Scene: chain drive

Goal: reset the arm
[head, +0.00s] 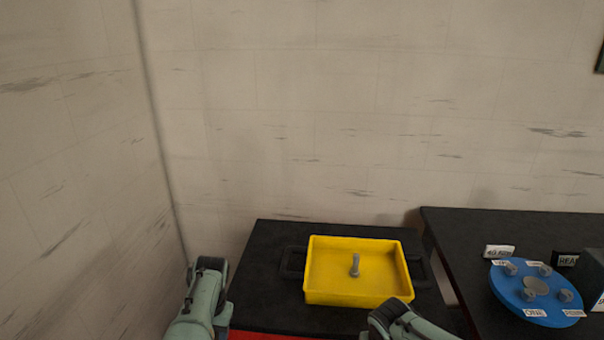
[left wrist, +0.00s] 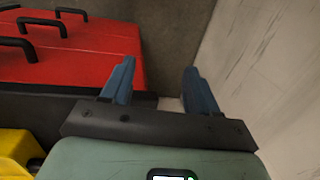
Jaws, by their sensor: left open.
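My left gripper (left wrist: 158,75) shows in the left wrist view. Its two blue fingers are spread wide apart with nothing between them. It hangs beside a red cabinet (left wrist: 85,52) with black handles, near the pale wall (left wrist: 275,85), and touches neither as far as I can see. In the head view only grey-green links of my two arms show along the bottom edge, at the left and right of the yellow tray (head: 330,298). Neither gripper's fingers show there, and my right gripper is out of sight.
The yellow tray holds a grey bolt-like part (head: 355,265) and sits on a black-topped cabinet (head: 262,262). At right, a dark table (head: 455,235) bears a blue disc (head: 510,300) with several grey pegs and small labels. A wall corner closes off the left.

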